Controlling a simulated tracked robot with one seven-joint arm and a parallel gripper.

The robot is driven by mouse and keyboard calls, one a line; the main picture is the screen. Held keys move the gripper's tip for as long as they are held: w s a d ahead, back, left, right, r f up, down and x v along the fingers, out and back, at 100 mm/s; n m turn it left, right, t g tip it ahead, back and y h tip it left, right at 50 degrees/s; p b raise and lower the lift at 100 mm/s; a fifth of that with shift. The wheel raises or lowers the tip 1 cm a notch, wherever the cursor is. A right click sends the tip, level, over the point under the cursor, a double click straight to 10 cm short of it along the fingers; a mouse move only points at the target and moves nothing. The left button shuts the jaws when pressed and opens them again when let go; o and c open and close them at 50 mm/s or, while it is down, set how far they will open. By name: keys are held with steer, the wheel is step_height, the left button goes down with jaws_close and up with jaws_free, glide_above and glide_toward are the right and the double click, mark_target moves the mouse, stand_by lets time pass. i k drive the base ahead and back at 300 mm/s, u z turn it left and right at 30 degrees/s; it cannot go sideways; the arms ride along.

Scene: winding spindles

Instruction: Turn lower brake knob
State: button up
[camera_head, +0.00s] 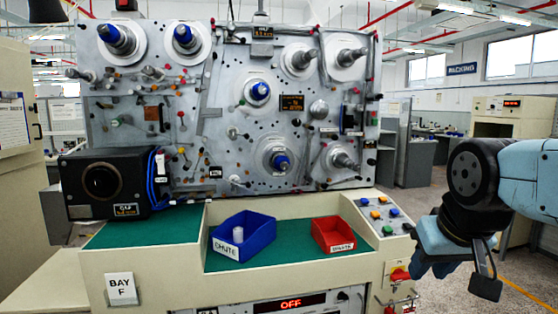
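The grey winding panel (210,115) stands upright behind the bench and carries several spindles, some with blue hubs, plus many small pins and knobs. A green-tipped knob (116,121) sits at the left of the panel. A pale knob (232,132) sits near its middle. No brake label is readable at this size, so I cannot tell which knob is the lower brake knob. My gripper (462,268) hangs at the right, in front of the bench's right end and well apart from the panel. Its fingers are seen at an angle, and their opening is unclear.
A blue bin (258,240) with a white cylinder (238,234) and a red bin (345,234) stand on the green bench top (290,257). A black box (70,172) juts out at the lower left. A red rotary switch (399,273) is on the bench's front right. Floor at the right is clear.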

mark_target(284, 165)
steer(key=u, duration=0.55)
steer(key=i, duration=1.1)
steer(key=z, duration=0.1)
